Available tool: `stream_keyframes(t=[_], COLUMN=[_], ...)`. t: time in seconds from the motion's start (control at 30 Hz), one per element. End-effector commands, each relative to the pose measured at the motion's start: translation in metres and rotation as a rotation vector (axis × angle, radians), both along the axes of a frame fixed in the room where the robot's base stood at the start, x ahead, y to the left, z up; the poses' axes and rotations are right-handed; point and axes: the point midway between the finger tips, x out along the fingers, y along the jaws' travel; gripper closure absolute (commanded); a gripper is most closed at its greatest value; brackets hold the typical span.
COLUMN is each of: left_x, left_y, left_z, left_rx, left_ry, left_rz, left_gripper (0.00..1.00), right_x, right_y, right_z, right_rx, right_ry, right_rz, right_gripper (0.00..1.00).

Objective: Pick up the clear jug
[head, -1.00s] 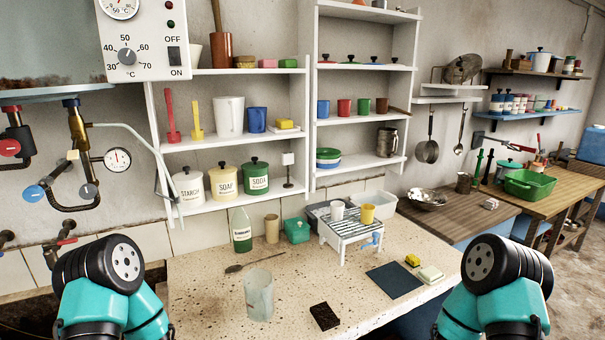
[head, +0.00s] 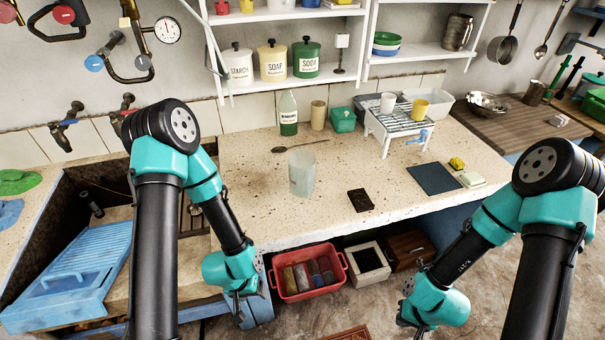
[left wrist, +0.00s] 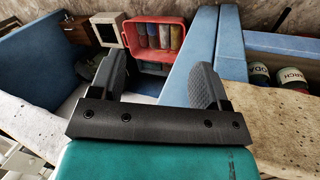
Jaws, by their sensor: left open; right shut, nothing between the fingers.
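The clear jug (head: 301,173) stands upright on the speckled stone counter (head: 255,215), left of its middle, in the head view. It looks pale and translucent, and nothing touches it. My left gripper (head: 240,312) hangs low in front of the counter, below and left of the jug. The left wrist view shows its two dark fingers (left wrist: 160,78) spread apart with nothing between them; the jug is not seen there. My right gripper (head: 416,327) hangs low at the bottom of the head view, right of the jug, shut and empty.
Near the jug are a spoon (head: 300,146), a green bottle (head: 288,115), a beige cup (head: 318,115) and a dark brown block (head: 360,200). A wire rack (head: 405,123) stands at the right. A red crate (head: 308,275) sits below the counter. A blue washboard (head: 75,275) lies left.

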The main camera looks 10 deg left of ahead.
Motion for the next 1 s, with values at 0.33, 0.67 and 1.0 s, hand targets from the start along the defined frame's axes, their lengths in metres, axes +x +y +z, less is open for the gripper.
stream_keyframes(t=[0.33, 0.67, 1.0], left_x=[0.0000, 0.0001, 0.0007], left_y=[0.0000, 0.0000, -0.0001], left_z=[0.0001, 0.0000, 0.0007], left_rx=[0.000, 0.000, 0.000], left_ry=[0.000, 0.000, 0.000], left_rz=[0.000, 0.000, -0.003], left_gripper=[0.30, 0.55, 0.64], right_x=[0.0000, 0.0000, 0.0000], right_y=[0.0000, 0.0000, 0.0000], right_z=[0.0000, 0.0000, 0.0000], right_rx=[0.000, 0.000, 0.000], right_ry=[0.000, 0.000, 0.000], right_rz=[0.000, 0.000, 0.000], right_gripper=[1.00, 1.00, 1.00])
